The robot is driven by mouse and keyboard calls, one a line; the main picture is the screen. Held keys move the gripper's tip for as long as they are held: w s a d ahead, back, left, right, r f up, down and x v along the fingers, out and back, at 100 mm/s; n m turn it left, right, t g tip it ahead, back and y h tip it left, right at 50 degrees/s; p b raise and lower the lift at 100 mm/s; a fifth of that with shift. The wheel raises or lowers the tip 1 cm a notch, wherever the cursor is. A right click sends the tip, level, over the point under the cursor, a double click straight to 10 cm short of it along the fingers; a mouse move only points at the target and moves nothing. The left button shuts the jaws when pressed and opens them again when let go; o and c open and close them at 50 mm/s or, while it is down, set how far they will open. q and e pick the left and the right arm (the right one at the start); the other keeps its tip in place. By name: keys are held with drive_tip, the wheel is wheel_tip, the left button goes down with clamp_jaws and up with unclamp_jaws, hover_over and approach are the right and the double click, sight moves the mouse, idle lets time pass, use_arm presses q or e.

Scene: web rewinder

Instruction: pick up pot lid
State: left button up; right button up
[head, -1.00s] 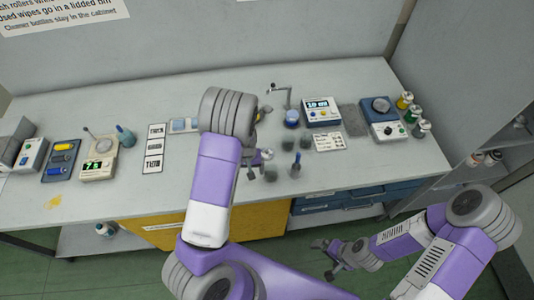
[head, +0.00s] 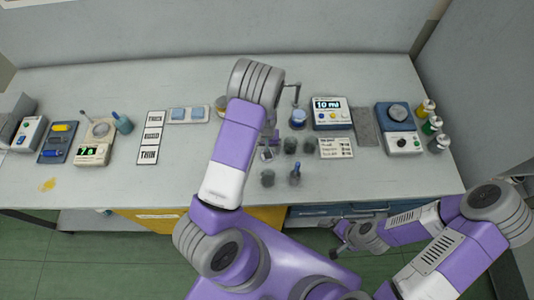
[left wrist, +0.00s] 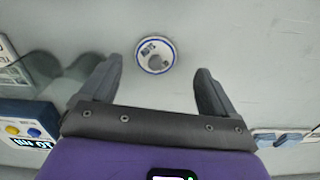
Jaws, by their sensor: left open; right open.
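The pot lid (left wrist: 155,55) appears in the left wrist view as a small white disc with a blue ring and a dark printed patch. It lies flat on the grey bench. My left gripper (left wrist: 159,66) is open, with one finger to each side of the lid in the picture; nothing is between the fingers at their own height as far as I can tell. In the head view my left arm largely hides that gripper and the spot beneath. My right gripper (head: 338,243) is open and empty, low in front of the bench's front edge.
A dosing device (head: 331,113) reading 10 ml, a blue-topped pot (head: 298,118) and several dark cups stand right of my left gripper. Blue pads (head: 187,114) lie left. The front-left bench is mostly clear.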

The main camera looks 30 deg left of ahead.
use_arm(q)
drive_tip(key=f, duration=0.4)
drive_tip(key=shift+w+d, duration=0.15)
drive_tip(key=shift+w, duration=0.2)
drive_tip(key=c, duration=1.2)
